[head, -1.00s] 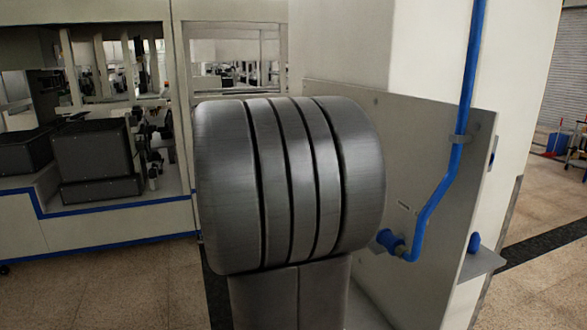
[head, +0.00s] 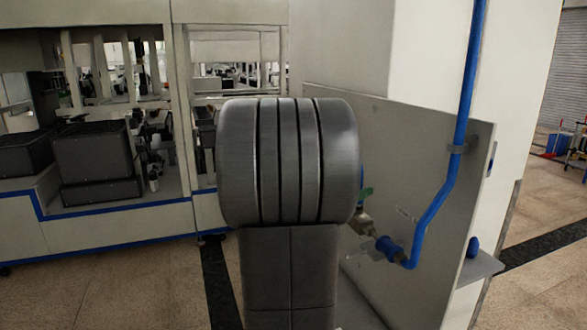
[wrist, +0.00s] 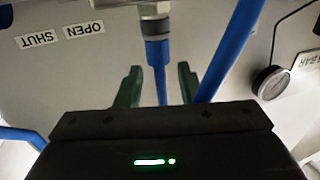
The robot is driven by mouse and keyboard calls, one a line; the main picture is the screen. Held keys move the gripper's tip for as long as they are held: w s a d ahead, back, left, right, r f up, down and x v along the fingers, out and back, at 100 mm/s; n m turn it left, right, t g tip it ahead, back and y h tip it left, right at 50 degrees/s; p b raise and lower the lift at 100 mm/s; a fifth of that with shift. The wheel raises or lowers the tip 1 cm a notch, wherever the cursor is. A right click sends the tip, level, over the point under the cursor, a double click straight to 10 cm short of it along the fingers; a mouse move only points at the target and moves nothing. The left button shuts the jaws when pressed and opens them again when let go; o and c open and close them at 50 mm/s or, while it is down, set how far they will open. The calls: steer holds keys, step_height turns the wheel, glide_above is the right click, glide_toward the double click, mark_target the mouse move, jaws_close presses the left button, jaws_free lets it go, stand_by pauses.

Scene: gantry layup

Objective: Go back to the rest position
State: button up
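My gripper (wrist: 160,72) shows in the wrist view as two green fingers standing apart. It is open, with nothing clearly held. A blue pipe (wrist: 157,70) with a metal fitting (wrist: 155,26) shows through the gap, seemingly behind the fingers; the exact distance cannot be told.
The upright panel (head: 410,150) stands right of my arm with the blue pipe (head: 467,100), a metal valve fitting (head: 362,222) and a small green part (head: 365,194). The wrist view shows OPEN and SHUT labels (wrist: 62,35) and a gauge (wrist: 271,82). A workbench (head: 120,225) stands left.

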steer(key=shift+w+d+r, duration=0.25)
steer(key=shift+w+d, duration=0.25)
steer(key=shift+d, duration=0.35)
steer(key=shift+w+a+r+p, duration=0.1)
steer(key=shift+r+p, duration=0.7)
steer(key=shift+r, duration=0.1)
steer(key=shift+a+r, duration=0.1)
steer(key=shift+r, duration=0.15)
steer(key=shift+s+f+b, duration=0.15)
steer(key=shift+s+b, duration=0.15)
steer(key=shift+b, duration=0.45)
steer(key=shift+w+b, duration=0.15)
steer(key=shift+b, duration=0.25)
steer(key=shift+r, duration=0.2)
